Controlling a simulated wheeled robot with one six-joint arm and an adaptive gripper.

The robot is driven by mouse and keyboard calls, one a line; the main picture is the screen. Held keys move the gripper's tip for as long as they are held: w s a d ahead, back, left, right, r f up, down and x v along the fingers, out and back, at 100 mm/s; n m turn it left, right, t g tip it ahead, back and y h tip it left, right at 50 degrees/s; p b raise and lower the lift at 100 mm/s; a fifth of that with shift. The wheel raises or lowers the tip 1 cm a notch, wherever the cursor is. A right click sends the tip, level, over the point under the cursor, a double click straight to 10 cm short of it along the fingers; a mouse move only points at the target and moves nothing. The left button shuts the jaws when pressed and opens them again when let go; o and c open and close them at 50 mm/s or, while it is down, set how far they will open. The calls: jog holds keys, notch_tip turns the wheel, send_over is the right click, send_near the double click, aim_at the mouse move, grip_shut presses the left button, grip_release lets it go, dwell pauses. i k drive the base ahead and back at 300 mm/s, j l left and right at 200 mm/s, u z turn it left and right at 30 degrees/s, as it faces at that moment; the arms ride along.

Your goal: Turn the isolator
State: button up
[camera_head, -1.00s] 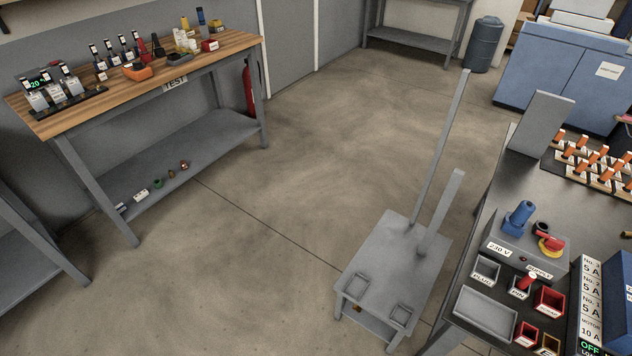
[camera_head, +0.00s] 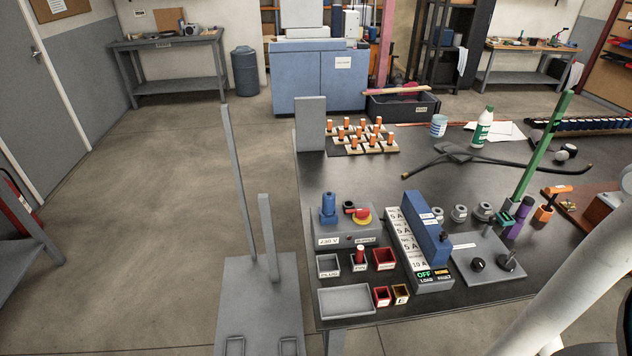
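A red knob on a yellow disc (camera_head: 361,215), which looks like the isolator, sits on top of a grey supply box (camera_head: 343,229) near the left edge of the dark bench. The box carries a "230 V" label. A blue plug-like part (camera_head: 328,207) stands on the box to the left of the knob, and a dark round part is close behind the knob. The knob's exact angle is too small to tell. My gripper is not in view; only a white link of my arm crosses the lower right corner.
Small trays and bins (camera_head: 347,300) lie in front of the supply box. A blue unit with fuse labels and a green "OFF" display (camera_head: 424,274) stands to its right. A grey stand with two upright posts (camera_head: 258,300) is left of the bench.

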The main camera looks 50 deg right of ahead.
aim_at(362, 213)
jog(key=z, duration=1.15)
